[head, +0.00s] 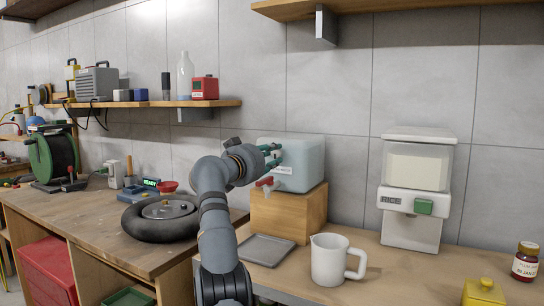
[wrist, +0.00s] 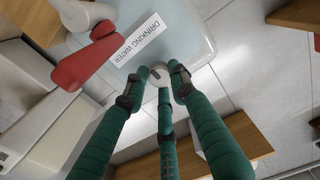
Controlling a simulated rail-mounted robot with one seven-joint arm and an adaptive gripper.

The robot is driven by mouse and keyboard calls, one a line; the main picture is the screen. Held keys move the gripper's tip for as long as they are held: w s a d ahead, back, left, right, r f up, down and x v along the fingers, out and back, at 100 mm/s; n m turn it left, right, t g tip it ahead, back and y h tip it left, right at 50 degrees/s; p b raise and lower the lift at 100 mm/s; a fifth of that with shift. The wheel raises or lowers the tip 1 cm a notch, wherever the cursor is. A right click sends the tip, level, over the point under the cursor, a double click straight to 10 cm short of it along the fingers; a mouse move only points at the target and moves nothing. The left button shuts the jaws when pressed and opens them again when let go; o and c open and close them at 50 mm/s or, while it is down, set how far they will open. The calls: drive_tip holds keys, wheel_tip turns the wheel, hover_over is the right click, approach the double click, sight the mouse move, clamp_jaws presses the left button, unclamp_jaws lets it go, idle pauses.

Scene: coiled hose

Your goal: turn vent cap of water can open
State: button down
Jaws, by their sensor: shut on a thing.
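The water can (head: 304,165) is a pale blue, translucent box on a wooden block. In the wrist view the can (wrist: 195,28) shows its "DRINKING WATER" label and a red tap (wrist: 85,68); the tap also shows in the head view (head: 266,183). The vent cap (wrist: 157,74) is a small pale disc with a darker mark, near the can's edge. My gripper (wrist: 160,80) has green fingers with dark joints and is shut on the vent cap, its fingertips around the rim. In the head view my gripper (head: 272,156) is at the can's upper left and the cap is hidden.
A wooden block (head: 288,214) bears the can. A grey tray (head: 266,249) and white jug (head: 328,260) stand before it, and a rice dispenser (head: 413,190) to the right. A black ring-shaped object (head: 160,222) lies left of my arm. A shelf (head: 160,103) is above left.

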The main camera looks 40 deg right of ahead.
drive_tip(key=shift+f+m, duration=0.25)
drive_tip(key=shift+m, duration=0.25)
drive_tip(key=c, duration=1.4)
unclamp_jaws()
drive_tip(key=shift+r, duration=0.1)
drive_tip(key=shift+c, duration=0.2)
drive_tip(key=shift+s+a+r, duration=0.1)
drive_tip(key=shift+a, duration=0.6)
drive_tip(key=v, duration=1)
drive_tip(key=shift+s+a, duration=0.2)
drive_tip(key=shift+s, duration=0.1)
drive_tip(key=shift+x, duration=5.9)
